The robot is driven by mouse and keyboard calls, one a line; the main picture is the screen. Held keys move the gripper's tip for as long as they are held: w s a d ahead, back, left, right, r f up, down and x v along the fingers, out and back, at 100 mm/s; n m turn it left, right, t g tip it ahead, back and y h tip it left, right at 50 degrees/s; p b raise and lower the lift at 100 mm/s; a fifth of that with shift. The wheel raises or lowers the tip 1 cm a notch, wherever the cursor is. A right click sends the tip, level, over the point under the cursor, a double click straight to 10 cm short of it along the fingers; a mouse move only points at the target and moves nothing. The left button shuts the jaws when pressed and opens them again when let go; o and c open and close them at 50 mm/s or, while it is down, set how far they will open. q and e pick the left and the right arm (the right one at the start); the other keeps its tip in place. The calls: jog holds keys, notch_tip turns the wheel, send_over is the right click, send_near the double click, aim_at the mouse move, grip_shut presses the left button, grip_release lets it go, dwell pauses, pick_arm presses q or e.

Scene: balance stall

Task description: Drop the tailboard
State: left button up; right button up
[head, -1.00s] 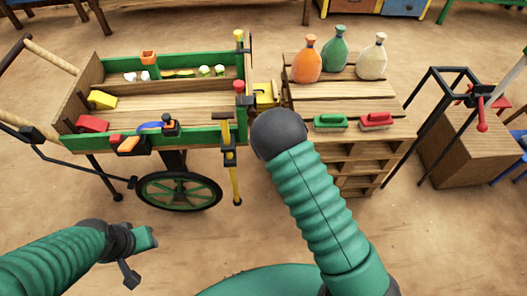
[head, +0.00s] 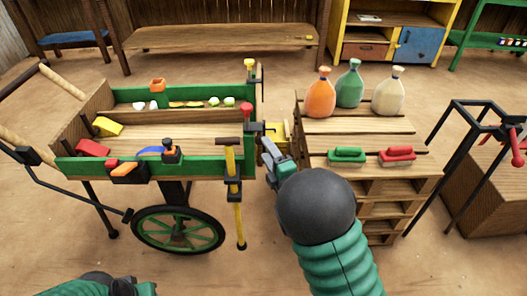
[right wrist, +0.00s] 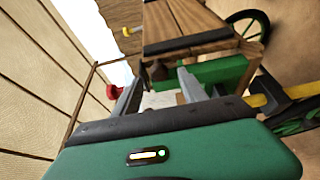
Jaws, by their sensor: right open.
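The green-sided wooden cart (head: 200,166) stands at left in the head view. Its right end, by a red knob (head: 247,109) and a yellow-topped post (head: 249,64), faces my right gripper (head: 271,155). I cannot clearly make out the tailboard there; it is edge-on or partly hidden. The right gripper is open and empty, just right of the cart end. In the right wrist view its two fingers (right wrist: 160,92) stand apart, with a green board (right wrist: 215,72) beyond them. My left arm shows only at the bottom left edge; its fingers cannot be made out.
A pallet stack (head: 340,126) stands right of the cart, bearing three tied bags and a green (head: 347,155) and a red brush (head: 397,155). A yellow-handled hammer (head: 236,190) hangs by the cart's near corner. A black frame (head: 470,150) stands farther right. Open ground lies in front.

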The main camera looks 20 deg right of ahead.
aim_at(261, 144)
jog(key=w, duration=0.3)
jog(key=shift+w+a, duration=0.2)
jog(key=shift+a, duration=0.15)
grip_shut()
jog(key=shift+s+f, duration=0.1)
jog(key=shift+f, duration=0.1)
dwell(0.9)
